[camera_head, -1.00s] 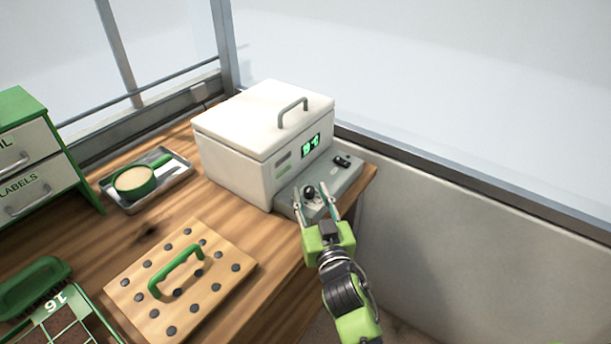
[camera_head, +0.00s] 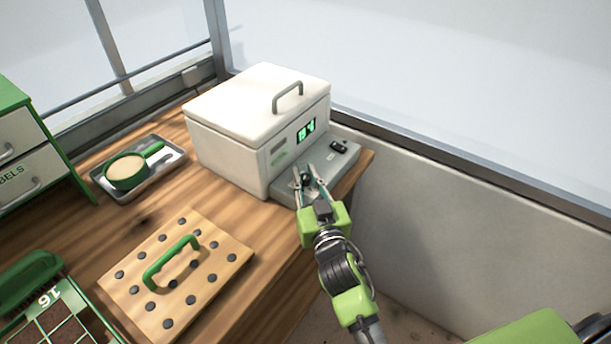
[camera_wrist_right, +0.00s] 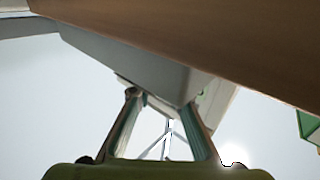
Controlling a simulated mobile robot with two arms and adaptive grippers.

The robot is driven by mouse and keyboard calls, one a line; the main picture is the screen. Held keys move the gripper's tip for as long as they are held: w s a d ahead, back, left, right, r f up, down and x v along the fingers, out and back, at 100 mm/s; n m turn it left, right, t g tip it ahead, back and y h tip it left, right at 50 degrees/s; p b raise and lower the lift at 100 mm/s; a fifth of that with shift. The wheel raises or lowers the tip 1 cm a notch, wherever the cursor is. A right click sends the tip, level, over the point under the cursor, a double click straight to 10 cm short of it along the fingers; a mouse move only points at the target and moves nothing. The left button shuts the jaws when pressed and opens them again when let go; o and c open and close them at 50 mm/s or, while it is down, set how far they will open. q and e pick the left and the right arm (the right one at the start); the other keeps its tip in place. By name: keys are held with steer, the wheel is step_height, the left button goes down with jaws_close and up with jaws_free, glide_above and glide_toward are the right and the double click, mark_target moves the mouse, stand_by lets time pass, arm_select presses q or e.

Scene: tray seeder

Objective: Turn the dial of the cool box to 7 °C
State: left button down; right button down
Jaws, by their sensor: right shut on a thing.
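The white cool box (camera_head: 231,150) stands at the back right of the wooden bench, lid shut. Its green lit display (camera_head: 306,131) is too blurred to read surely. My left gripper is not in view.
A black switch (camera_head: 338,146) sits on the panel's far end. A metal tray (camera_head: 166,172) with a green scoop (camera_head: 127,171) lies left of the box. A dibber board (camera_head: 212,268) with green handle lies in front. A concrete wall (camera_head: 440,210) borders the bench's right side.

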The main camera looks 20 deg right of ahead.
steer(key=shift+r+n+y+p, duration=0.2)
steer(key=shift+n+y+p, duration=0.2)
steer(key=shift+y+p, duration=0.3)
steer(key=n+y+p, duration=0.2)
steer(key=y+p, duration=0.2)
steer(key=shift+d+n+g, duration=0.15)
steer(key=shift+n+g, duration=0.15)
steer(key=shift+n, duration=0.1)
steer(key=shift+w+n+y, duration=0.1)
steer(key=shift+n+y, duration=0.3)
steer(key=shift+y, duration=0.3)
steer(key=shift+n+g+y+p, duration=0.3)
steer(key=shift+n+g+y, duration=0.1)
steer(key=shift+y, duration=0.1)
steer(key=shift+f+n+g+y, duration=0.2)
steer(key=shift+n+g+y, duration=0.3)
steer(key=shift+n+y, duration=0.45)
steer(key=shift+n+g+y+b, duration=0.9)
steer(key=shift+g+y, duration=0.2)
steer(key=shift+y, duration=0.55)
steer(key=shift+n+g+y, duration=0.3)
steer(key=shift+n+y, duration=0.05)
steer(key=shift+y, duration=0.05)
steer(key=shift+r+g, duration=0.1)
steer(key=shift+g, duration=0.2)
